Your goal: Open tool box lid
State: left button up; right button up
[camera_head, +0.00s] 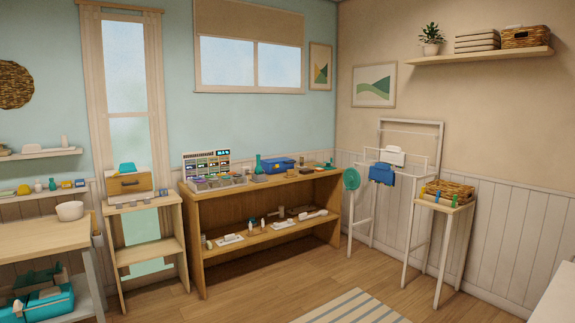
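A blue box with a small yellow patch (280,164) sits on top of the long wooden shelf unit, and it looks shut. I cannot tell which of these two is the tool box. Neither of my grippers is in view.
The long shelf unit (262,191) stands against the wall, with small items on both levels. A narrow stand (149,225) holds a wooden box (130,184). A white rack (408,216) and a basket stand (443,208) are right. Floor near the striped rug (352,308) is clear.

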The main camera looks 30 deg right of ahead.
aim_at(279, 162)
jog(key=i+l+z, duration=0.2)
jog(key=i, duration=0.5)
jog(key=i+l+z, duration=0.1)
jog(key=i+z, duration=0.2)
jog(key=i, duration=0.2)
jog(key=i+z, duration=0.3)
jog(key=i, duration=0.25)
jog(key=i+j+z, duration=0.1)
jog(key=i+z, duration=0.25)
jog(key=i, duration=0.15)
jog(key=i+j+z, duration=0.3)
jog(key=i, duration=0.2)
jog(key=i+l+z, duration=0.1)
jog(key=i, duration=0.7)
jog(key=i+l+z, duration=0.15)
jog(key=i, duration=0.65)
